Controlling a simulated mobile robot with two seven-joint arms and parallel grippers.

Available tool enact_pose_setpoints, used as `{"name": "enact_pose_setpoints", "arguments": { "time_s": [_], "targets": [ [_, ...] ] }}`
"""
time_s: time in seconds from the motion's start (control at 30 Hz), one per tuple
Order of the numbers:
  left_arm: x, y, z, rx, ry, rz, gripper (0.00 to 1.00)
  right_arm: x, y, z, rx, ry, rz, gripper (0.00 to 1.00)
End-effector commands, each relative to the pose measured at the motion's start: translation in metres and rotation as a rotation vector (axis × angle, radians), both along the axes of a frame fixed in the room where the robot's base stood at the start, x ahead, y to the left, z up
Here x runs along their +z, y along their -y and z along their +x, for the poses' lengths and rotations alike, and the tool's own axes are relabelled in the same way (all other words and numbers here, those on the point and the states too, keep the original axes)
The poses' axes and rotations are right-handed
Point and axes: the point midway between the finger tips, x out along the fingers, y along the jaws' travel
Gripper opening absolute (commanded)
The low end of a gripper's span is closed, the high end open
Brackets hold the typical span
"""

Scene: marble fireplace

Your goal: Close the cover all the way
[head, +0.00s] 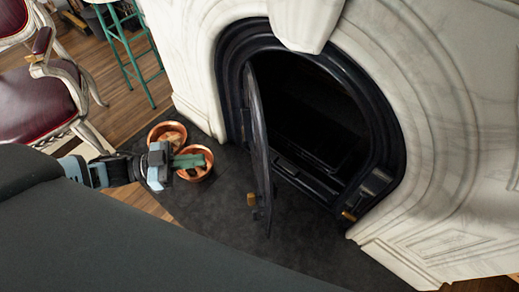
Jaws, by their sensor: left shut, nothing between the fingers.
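The cover (257,150) is a dark arched metal door on the left side of the fireplace opening. It stands swung outward, seen nearly edge-on, with a small brass knob (251,199) near its lower part. The dark opening (310,110) behind it is exposed. My left gripper (200,160) is to the left of the cover, apart from it, over the copper pots. Its green fingers are shut with nothing in them. My right gripper is not in view.
Two copper pots (168,133) stand on the dark hearth slab (310,240), partly behind my left gripper. A white marble surround (430,110) frames the opening. A red-seated chair (38,100) and a green stool (127,45) stand at left. The hearth right of the cover is clear.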

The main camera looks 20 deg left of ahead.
Motion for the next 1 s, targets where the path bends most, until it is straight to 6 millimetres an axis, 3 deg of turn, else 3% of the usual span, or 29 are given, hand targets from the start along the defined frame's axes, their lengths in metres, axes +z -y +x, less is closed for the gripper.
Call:
{"name": "enact_pose_setpoints", "arguments": {
  "time_s": [0.27,0.8,1.0],
  "targets": [
    [0.001,0.012,0.006,0.0,0.002,-0.001,0.0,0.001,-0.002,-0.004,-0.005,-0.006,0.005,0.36],
    [0.001,0.096,0.053,-0.001,0.004,-0.003,0.0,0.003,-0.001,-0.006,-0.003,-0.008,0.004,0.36],
    [0.0,0.116,0.064,0.001,0.001,0.0,0.0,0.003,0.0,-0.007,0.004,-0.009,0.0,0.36]
  ]
}}
